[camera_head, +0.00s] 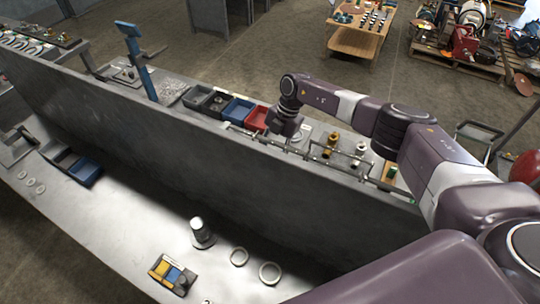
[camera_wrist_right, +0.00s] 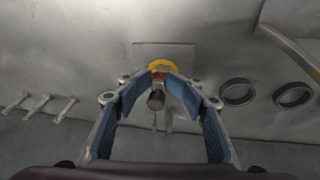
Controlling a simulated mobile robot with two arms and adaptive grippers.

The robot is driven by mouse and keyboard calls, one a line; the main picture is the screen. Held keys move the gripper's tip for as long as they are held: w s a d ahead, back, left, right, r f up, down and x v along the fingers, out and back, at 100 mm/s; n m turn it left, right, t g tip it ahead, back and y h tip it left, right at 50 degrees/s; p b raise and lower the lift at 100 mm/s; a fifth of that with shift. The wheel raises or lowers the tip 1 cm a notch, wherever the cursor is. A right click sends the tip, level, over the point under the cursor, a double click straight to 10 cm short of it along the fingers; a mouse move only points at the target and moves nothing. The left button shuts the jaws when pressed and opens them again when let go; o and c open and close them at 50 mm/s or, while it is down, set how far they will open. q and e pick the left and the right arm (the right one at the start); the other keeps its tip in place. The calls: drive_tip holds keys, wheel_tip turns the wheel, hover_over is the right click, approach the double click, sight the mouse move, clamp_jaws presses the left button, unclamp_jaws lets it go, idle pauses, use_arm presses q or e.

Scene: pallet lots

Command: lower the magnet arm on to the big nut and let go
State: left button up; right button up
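My right gripper (camera_head: 285,124) hangs at the end of my purple arm, near the top of the long grey wall; its fingers are hard to make out there. In the right wrist view its blue-padded fingers (camera_wrist_right: 161,76) lean inward, and the tips close on a small red-and-yellow piece (camera_wrist_right: 163,66), perhaps the magnet arm's handle. A dark short cylinder (camera_wrist_right: 156,100) shows between the fingers; I cannot tell whether it is joined to that piece. I cannot pick out the big nut with certainty. My left gripper is not in view.
Two dark rings (camera_wrist_right: 237,92) lie right of the fingers, and several small tools (camera_wrist_right: 38,104) lie left. Beyond the wall stand a blue bin (camera_head: 237,109), a red bin (camera_head: 257,118), a blue post (camera_head: 140,62) and brass fittings (camera_head: 330,145). A metal cylinder (camera_head: 201,234) stands on the near shelf.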

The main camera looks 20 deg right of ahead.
drive_tip(key=v, duration=1.2)
